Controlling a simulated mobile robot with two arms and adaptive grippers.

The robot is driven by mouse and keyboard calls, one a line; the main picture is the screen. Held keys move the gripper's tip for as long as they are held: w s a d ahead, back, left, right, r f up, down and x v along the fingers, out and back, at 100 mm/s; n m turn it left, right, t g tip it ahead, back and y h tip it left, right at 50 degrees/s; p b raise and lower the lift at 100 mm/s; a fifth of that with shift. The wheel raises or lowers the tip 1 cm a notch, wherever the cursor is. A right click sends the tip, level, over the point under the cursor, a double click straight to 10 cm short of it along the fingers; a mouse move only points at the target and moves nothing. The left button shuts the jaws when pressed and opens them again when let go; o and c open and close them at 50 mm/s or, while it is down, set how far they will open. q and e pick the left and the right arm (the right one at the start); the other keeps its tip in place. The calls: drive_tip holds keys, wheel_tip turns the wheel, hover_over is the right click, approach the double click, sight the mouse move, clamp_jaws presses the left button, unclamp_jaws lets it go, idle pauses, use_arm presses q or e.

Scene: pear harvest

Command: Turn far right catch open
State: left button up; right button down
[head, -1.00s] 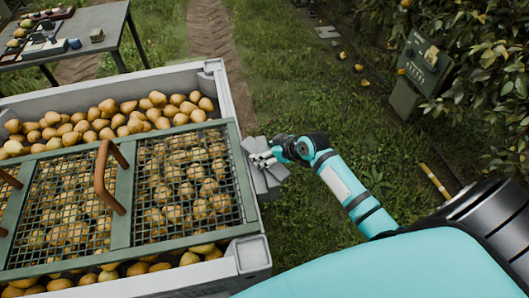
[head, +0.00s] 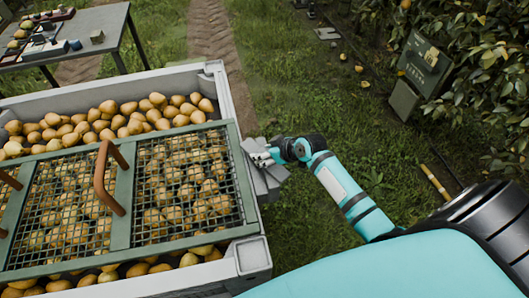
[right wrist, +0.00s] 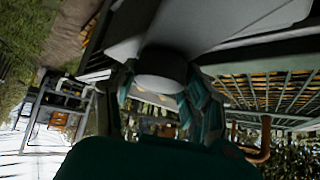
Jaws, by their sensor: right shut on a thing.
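A grey catch (head: 266,183) sits on the outer right side of the grey crate (head: 225,95), beside the right edge of the green mesh lid (head: 236,180). My right gripper (head: 262,158) is at this catch, reaching in from the right. In the right wrist view the teal fingers of my right gripper (right wrist: 167,98) are closed around a round grey part (right wrist: 160,68) of the catch. The fingers hide some of that part, so its exact turn cannot be told. My left gripper is not in view.
Pears (head: 120,122) fill the crate under and behind the lid, which has a brown handle (head: 108,178). A table with tools (head: 100,18) stands at the upper left. Grass (head: 300,90) lies open right of the crate. A green box (head: 424,65) stands by the bushes.

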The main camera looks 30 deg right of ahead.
drive_tip(key=shift+r+m+h+p, duration=0.25)
drive_tip(key=shift+m+h+p, duration=0.05)
drive_tip(key=shift+p, duration=0.45)
drive_tip(key=m+h+p, duration=0.2)
drive_tip(key=m+p, duration=0.1)
drive_tip(key=p, duration=0.2)
drive_tip(key=shift+r+t, duration=0.1)
drive_tip(key=shift+t, duration=0.3)
drive_tip(key=shift+d+f+m+h+p, duration=0.1)
drive_tip(key=shift+f+m+h+p, duration=0.1)
drive_tip(key=shift+m+h+p, duration=0.9)
drive_tip(key=shift+d+f, duration=0.1)
drive_tip(key=c, duration=0.6)
unclamp_jaws()
drive_tip(key=shift+s, duration=0.1)
drive_tip(key=v, duration=1.2)
